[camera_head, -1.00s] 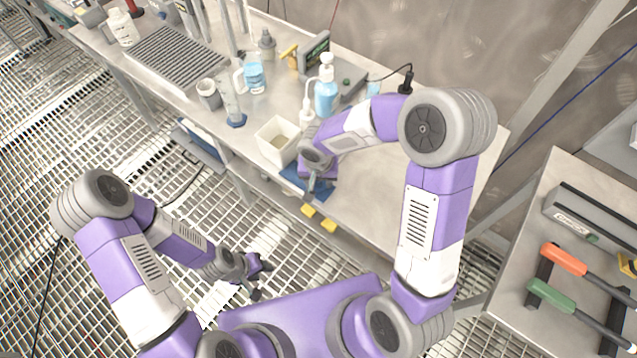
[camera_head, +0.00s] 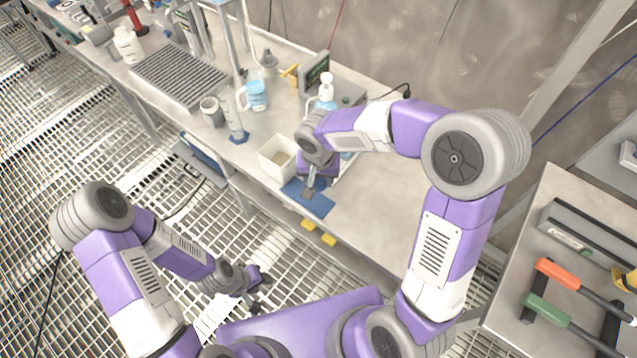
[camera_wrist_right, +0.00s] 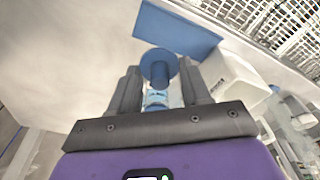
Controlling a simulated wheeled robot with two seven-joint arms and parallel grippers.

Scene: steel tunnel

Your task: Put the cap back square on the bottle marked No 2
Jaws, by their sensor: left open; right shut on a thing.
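My right gripper (camera_head: 309,192) points down over the blue mat (camera_head: 322,205) at the bench's front edge. In the right wrist view, a round blue cap with a wider flange (camera_wrist_right: 160,68) sits between the fingertips of this gripper (camera_wrist_right: 160,78), which is shut on it. Behind the cap, between the fingers, a clear bottle with a pale blue label (camera_wrist_right: 158,98) shows in part. Its number is too small to read, and I cannot tell whether cap and bottle touch. My left gripper (camera_head: 262,293) is open and empty, low in front of the bench.
A white open box (camera_head: 272,166) stands just left of my right gripper. A measuring cylinder (camera_head: 236,122), a mug (camera_head: 212,112), a blue-liquid jug (camera_head: 256,94) and a pump bottle (camera_head: 327,88) stand nearby. The bench to the right (camera_head: 380,210) is clear.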

